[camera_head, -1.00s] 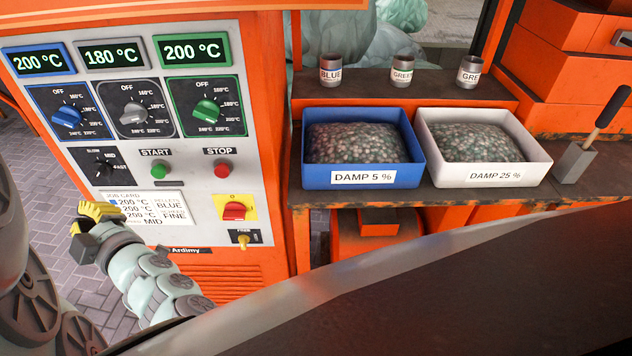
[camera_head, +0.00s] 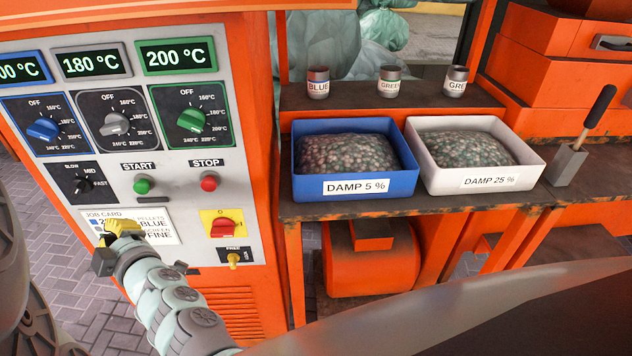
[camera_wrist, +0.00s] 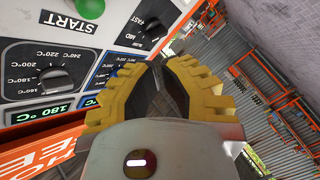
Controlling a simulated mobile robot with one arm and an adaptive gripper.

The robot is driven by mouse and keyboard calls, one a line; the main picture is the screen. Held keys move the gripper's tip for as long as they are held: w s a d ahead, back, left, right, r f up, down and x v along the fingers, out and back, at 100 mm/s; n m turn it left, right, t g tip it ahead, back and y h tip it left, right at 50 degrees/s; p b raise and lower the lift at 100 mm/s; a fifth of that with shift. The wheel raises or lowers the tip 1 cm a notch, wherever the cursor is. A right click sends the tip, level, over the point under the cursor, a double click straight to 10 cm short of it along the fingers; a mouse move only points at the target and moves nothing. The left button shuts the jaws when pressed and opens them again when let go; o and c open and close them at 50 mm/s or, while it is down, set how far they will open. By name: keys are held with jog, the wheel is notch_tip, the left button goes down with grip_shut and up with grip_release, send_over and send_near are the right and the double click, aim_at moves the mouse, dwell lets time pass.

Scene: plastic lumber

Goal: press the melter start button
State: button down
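The green START button (camera_head: 142,185) is on the melter's white control panel (camera_head: 68,210), left of the red STOP button (camera_head: 209,182). My gripper (camera_head: 124,226) is in front of the job card, below and slightly left of the START button, and apart from it in the picture. In the wrist view the green button (camera_wrist: 90,8) is cut by the top edge, up and left of my fingers. My yellow fingers (camera_wrist: 160,63) converge almost to touching at the tips, appear shut, and hold nothing.
Above the buttons are temperature knobs (camera_head: 191,120); a speed knob (camera_head: 82,184) is left of START. A red switch (camera_head: 225,228) and a FREE toggle (camera_head: 233,257) are below STOP. A blue bin (camera_head: 357,187) and a white bin (camera_head: 480,180) stand on the right bench.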

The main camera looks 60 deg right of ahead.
aim_at(142, 186)
jog(key=w+d, duration=0.4)
jog(key=d, duration=0.1)
jog(key=shift+w+d+p, duration=0.15)
jog(key=shift+d+p, duration=0.1)
jog(key=shift+p, duration=0.1)
jog(key=c, duration=1.7)
grip_release()
grip_shut()
jog(key=shift+d, duration=0.1)
jog(key=shift+w+d, duration=0.2)
jog(key=shift+w, duration=0.05)
